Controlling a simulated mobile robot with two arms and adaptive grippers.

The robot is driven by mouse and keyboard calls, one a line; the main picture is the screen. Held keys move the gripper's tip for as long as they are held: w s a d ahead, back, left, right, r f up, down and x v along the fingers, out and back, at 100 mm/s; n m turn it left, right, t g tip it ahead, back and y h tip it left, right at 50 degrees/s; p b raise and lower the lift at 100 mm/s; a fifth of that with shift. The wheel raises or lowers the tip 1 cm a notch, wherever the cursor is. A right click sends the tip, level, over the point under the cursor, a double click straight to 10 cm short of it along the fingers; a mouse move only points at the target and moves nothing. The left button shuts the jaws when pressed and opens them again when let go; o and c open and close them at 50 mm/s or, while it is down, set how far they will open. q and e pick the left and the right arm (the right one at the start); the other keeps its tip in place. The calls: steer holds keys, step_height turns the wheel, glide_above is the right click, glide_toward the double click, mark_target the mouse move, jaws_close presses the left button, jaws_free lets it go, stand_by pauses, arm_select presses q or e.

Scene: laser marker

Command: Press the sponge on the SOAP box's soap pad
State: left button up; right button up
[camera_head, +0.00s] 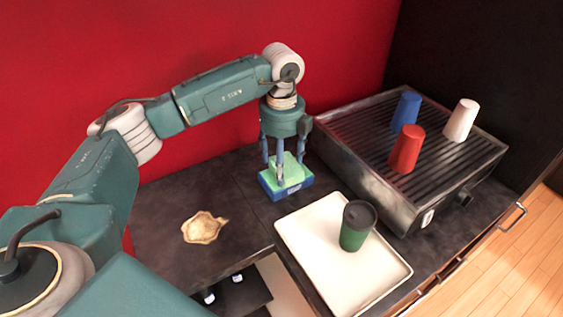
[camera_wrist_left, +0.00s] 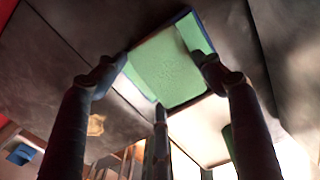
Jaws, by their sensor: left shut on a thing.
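The blue SOAP box (camera_head: 294,188) stands on the dark counter at the back, with a green pad on top. In the left wrist view its blue rim (camera_wrist_left: 183,16) and a strip of the green pad (camera_wrist_left: 197,37) show beyond the sponge. My left gripper (camera_head: 285,168) points straight down over the box, shut on a light green sponge (camera_wrist_left: 164,68). The sponge is over the pad and slightly turned against the box. I cannot tell whether it touches the pad. My right gripper is in neither view.
A white tray (camera_head: 312,262) with a green, dark-lidded cup (camera_head: 356,226) is in front of the box. A ribbed metal machine (camera_head: 350,125) with blue, red and white cups stands to the right. A tan, leaf-shaped dish (camera_head: 204,228) lies left on the counter.

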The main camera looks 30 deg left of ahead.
arm_select(q)
steer(key=shift+r+p, duration=2.35)
steer(key=shift+r, duration=1.2)
